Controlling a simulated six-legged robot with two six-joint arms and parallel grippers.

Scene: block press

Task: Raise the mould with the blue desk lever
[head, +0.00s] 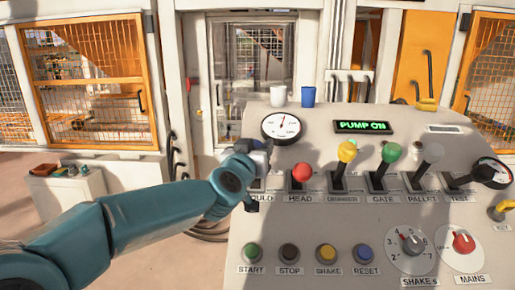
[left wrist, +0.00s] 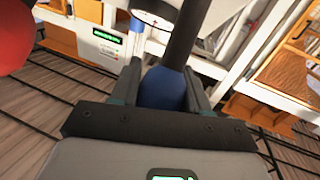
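The blue desk lever's round knob (left wrist: 165,88) sits between the two fingers of my left gripper (left wrist: 163,92) in the left wrist view, with a finger close against each side. Its dark shaft (left wrist: 186,35) runs up out of the knob in that view. In the head view my left gripper (head: 255,158) is at the MOULD slot, at the left end of the lever row, and hides most of the blue lever and part of its label. The mould itself cannot be made out. My right gripper is in neither view.
The red HEAD lever (head: 301,173) stands just right of my left gripper, and its knob (left wrist: 14,36) is close in the left wrist view. Yellow (head: 347,152), green (head: 390,152) and grey (head: 433,153) levers follow. A gauge (head: 282,126) and a lit PUMP ON sign (head: 363,127) are behind.

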